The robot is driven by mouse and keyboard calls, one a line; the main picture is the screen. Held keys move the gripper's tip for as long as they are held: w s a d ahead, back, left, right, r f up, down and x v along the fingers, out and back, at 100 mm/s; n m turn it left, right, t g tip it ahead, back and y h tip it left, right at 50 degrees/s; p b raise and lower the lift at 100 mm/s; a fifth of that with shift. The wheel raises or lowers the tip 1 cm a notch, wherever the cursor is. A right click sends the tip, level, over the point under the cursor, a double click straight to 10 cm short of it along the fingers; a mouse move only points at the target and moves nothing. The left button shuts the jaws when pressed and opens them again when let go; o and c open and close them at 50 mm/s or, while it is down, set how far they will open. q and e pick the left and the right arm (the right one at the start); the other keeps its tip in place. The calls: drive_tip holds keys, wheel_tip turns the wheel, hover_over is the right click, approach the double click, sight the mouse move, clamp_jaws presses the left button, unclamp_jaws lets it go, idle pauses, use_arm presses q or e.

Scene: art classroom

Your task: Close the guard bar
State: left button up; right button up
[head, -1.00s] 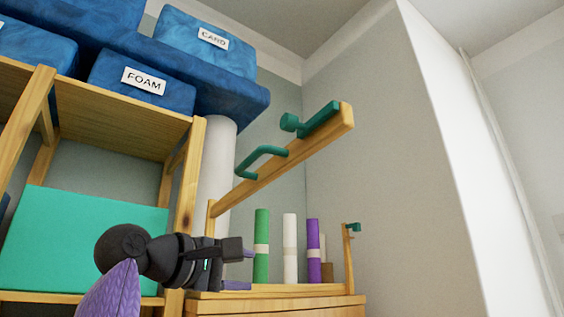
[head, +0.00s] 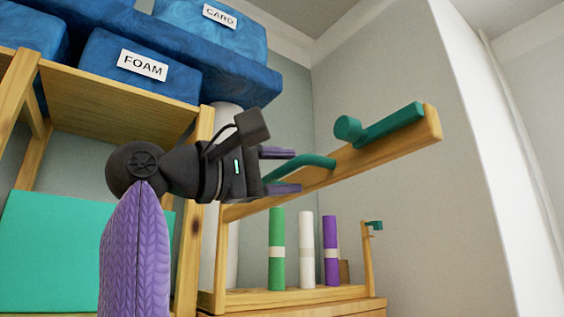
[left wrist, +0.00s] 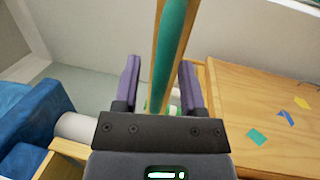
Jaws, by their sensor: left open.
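The guard bar (head: 395,141) is a wooden bar hinged at the left of a rack of rolls. It stands open, slanting up to the right, its free end well clear of the right post with a small green catch (head: 375,226). A green handle (head: 316,160) is fixed on the bar. My left gripper (head: 293,170) is open at the handle, with its purple fingers either side of it. In the left wrist view, the green handle (left wrist: 172,50) runs between the open fingers (left wrist: 160,70). Contact cannot be told. My right gripper is not in view.
Green (head: 277,235), white (head: 306,235) and purple (head: 331,235) rolls stand in the rack below the bar. A wooden shelf (head: 110,85) with blue bins (head: 120,85) is at the left. Small coloured pieces (left wrist: 257,136) lie on the wooden top (left wrist: 260,100).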

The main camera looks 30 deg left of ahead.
use_arm(q)
drive_tip(key=shift+a, duration=0.1)
clamp_jaws()
drive_tip(key=shift+w+f, duration=0.1)
idle(1.1)
